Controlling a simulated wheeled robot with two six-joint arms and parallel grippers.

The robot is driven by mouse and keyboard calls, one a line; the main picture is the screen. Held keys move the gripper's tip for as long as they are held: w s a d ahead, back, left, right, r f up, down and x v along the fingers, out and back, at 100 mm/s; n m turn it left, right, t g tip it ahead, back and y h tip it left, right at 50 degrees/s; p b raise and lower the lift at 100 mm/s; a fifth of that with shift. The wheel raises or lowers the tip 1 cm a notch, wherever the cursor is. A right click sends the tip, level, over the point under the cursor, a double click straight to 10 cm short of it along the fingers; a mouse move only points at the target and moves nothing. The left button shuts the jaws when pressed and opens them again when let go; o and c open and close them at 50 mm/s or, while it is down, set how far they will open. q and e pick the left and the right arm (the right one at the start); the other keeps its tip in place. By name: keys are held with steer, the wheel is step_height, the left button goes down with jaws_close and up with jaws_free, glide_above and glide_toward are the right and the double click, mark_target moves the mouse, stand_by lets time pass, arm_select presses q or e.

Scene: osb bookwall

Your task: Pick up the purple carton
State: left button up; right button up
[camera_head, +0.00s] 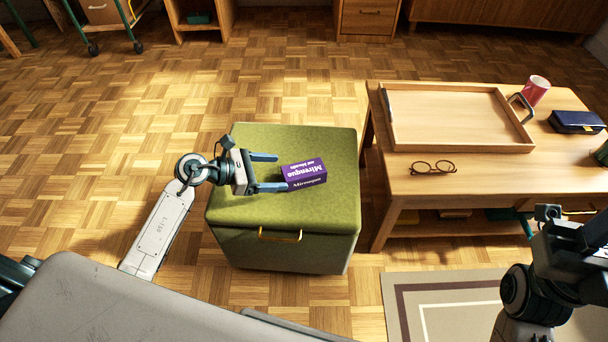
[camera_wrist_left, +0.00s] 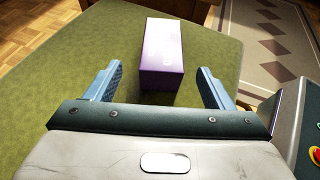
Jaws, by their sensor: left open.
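The purple carton (camera_head: 304,174) lies on top of the green cushioned stool (camera_head: 285,213). It is a small box with white lettering. In the left wrist view the carton (camera_wrist_left: 163,52) stands ahead of and between the two blue fingers, its near end close to the fingertips. My left gripper (camera_head: 271,172) is open and empty, just left of the carton, low over the stool top. In the left wrist view the left gripper (camera_wrist_left: 160,82) has a gap on both sides of the carton. My right arm shows at the lower right of the head view; its fingers cannot be made out.
A wooden table (camera_head: 480,186) to the right holds a tray (camera_head: 455,118), eyeglasses (camera_head: 433,167), a red mug (camera_head: 535,90) and a dark blue case (camera_head: 576,122). A rug (camera_head: 440,305) lies in front. The stool has a yellow handle (camera_head: 281,236). Open parquet lies left and behind.

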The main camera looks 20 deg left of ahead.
mark_target(297, 174)
arm_select(q)
steer(key=b+x, duration=0.2)
steer(key=x, duration=0.5)
steer(key=shift+d+f, duration=0.1)
steer(key=shift+f, duration=0.2)
steer(key=c, duration=1)
